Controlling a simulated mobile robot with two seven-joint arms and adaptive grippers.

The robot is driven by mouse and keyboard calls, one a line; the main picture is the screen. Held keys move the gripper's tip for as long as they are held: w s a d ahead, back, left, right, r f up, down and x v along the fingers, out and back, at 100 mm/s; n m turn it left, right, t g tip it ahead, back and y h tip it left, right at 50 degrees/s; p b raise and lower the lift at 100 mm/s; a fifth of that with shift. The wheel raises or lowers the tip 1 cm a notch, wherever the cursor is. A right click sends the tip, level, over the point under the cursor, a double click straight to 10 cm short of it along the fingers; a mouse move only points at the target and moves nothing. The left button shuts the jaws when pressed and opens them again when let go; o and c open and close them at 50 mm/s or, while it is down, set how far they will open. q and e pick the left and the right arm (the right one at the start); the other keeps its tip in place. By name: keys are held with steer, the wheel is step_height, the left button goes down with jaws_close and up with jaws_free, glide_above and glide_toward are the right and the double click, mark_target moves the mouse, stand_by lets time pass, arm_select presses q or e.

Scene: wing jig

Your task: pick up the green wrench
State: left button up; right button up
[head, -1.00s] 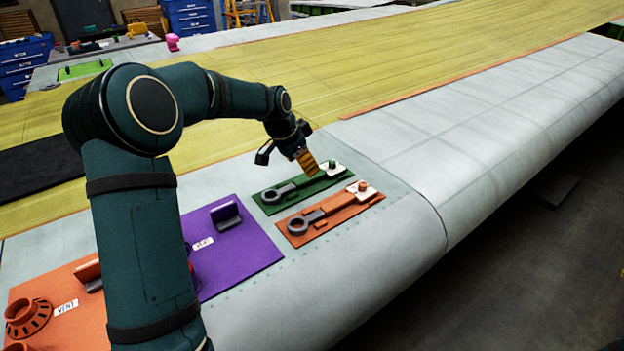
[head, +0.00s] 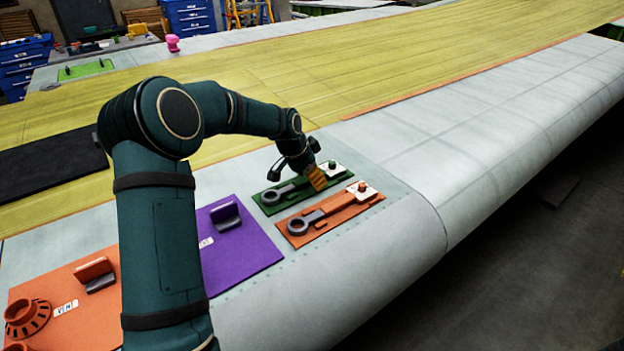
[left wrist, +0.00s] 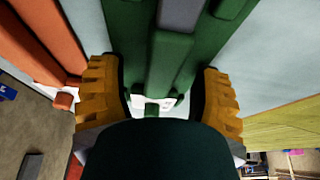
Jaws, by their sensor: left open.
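The green wrench (head: 285,190) lies on a green mat (head: 309,201) on the pale wing skin. Its grey ring end points left, and a white tag with a green knob (head: 333,163) is at its far end. My left gripper (head: 317,178) is open over the wrench's handle, its yellow fingers pointing down. In the left wrist view the green handle (left wrist: 169,62) runs between the two open yellow fingers of the gripper (left wrist: 160,98), with a gap on each side. My dark palm hides part of that view. My right gripper is not in view.
An orange mat with an orange wrench (head: 330,208) lies just in front. A purple mat (head: 240,248) with a bracket and an orange mat (head: 85,325) with parts lie to the left. The wing's curved edge drops to the floor at right.

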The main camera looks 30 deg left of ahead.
arm_select(q)
steer(key=shift+f, duration=0.25)
jaws_close()
steer(key=shift+r, duration=0.1)
